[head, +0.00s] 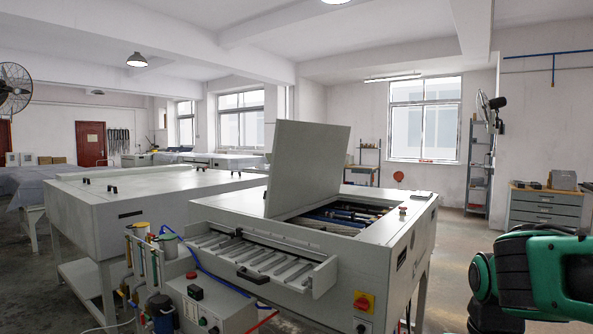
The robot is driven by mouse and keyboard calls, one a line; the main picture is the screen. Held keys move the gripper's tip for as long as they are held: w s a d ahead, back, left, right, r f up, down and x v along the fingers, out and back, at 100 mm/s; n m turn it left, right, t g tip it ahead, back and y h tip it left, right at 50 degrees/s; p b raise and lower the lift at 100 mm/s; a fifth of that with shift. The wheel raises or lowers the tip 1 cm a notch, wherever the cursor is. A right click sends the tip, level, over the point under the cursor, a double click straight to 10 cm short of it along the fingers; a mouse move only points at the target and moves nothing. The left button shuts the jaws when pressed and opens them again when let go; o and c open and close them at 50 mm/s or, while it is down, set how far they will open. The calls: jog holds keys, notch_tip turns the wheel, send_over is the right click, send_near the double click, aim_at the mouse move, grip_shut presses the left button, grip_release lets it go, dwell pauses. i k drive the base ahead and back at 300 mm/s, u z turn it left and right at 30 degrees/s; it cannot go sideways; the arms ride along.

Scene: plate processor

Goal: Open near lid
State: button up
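The nearer plate processor (385,244) is a pale grey cabinet in the middle right of the head view. A flat grey lid panel (308,165) stands raised and slightly tilted over it. Beside the panel an opening shows dark and blue rollers (350,218). At the front, a sloping roller tray (262,258) lies uncovered, with a black handle (252,276) on its front edge. My green and black arm shows at the lower right, apart from the machine. My gripper is not in view.
A second grey machine (110,215) with a flat, closed top and black handles stands to the left. A control box (205,305), bottles and hoses crowd the lower left. A drawer cabinet (545,209) stands at the right. Some floor (455,260) right of the processor is clear.

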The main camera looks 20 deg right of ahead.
aim_at(306, 164)
jog(key=z, duration=0.05)
jog(key=k, duration=0.3)
jog(key=u, duration=0.8)
jog(key=i, duration=1.1)
jog(key=u, duration=0.35)
jog(key=i, duration=1.15)
jog(key=z, duration=0.9)
jog(key=i, duration=0.6)
jog(key=z, duration=0.35)
